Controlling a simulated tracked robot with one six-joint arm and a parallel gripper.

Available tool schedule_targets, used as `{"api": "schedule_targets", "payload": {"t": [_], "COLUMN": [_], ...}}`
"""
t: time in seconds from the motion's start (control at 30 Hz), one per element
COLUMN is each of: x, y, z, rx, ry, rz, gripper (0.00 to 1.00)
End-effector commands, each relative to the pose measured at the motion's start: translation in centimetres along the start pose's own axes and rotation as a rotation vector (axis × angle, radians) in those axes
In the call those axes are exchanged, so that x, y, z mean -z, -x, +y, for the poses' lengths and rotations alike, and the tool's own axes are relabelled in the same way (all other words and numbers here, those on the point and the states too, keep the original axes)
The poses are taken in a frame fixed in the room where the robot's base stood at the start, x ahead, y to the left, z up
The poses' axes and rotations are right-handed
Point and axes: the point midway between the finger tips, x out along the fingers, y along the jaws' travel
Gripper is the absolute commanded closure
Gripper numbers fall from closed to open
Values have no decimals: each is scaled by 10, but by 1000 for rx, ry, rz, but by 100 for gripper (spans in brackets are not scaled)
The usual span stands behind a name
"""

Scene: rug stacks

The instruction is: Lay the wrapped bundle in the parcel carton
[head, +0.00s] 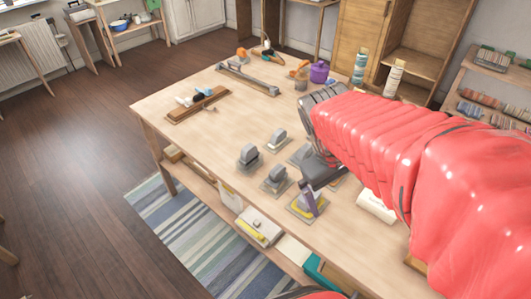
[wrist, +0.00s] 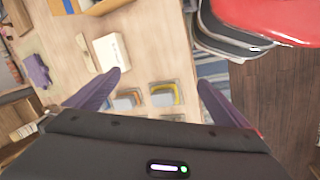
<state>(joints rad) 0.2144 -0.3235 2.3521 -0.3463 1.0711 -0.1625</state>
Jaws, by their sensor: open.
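A purple cloth-like thing with pointed corners, which looks like the wrapped bundle (wrist: 37,70), lies at the left of the wrist view. I cannot find it in the head view, where my red-sleeved arm covers that part of the table. A tan open box, likely the parcel carton (wrist: 60,6), is cut off by the top edge of the wrist view. My gripper (head: 311,202) is open with purple fingers, which also show in the wrist view (wrist: 158,84). It is empty, above the grey pieces and apart from the bundle.
Several grey-handled blocks (head: 249,158) stand under and beside my gripper, one with a yellow edge (wrist: 163,94). A white box (wrist: 108,50) lies between them and the carton. A rounded purple item (head: 318,72) stands at the back. The table's (head: 190,125) left middle is fairly clear.

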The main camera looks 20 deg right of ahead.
Motion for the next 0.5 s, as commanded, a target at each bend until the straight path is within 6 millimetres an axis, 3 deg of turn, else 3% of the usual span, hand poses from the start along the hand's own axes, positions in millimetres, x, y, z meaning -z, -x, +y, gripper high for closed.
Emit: {"api": "schedule_targets", "payload": {"t": [0.5], "x": [10], "y": [82], "z": [-99], "rx": [220], "ry": [-155], "rz": [437], "gripper": [0]}}
